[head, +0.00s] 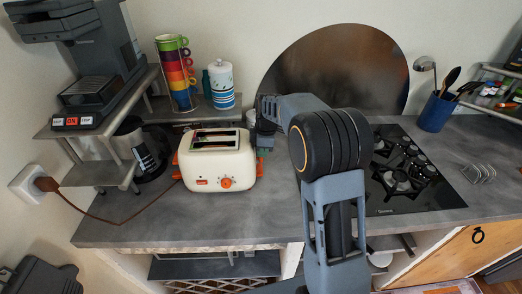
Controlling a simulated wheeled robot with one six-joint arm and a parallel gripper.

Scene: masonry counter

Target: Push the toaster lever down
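The cream toaster (217,172) stands upright on the grey counter, left of the middle. Its two top slots and an orange front dial (226,183) show. An orange side part (260,167) sticks out at its right end; I cannot tell whether it is the lever or a handle, and another orange part shows at its left end. My gripper (265,137) is at the toaster's right end, partly hidden by my own arm. It looks close above the right orange part, but I cannot tell whether they touch. Its finger opening is too small to make out.
A coffee machine (95,75) on a shelf and a glass jug (148,155) stand left of the toaster. Stacked cups (177,75) and a canister (221,85) stand behind it. A black hob (405,180) lies to the right. A brown cord (100,218) crosses the left counter.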

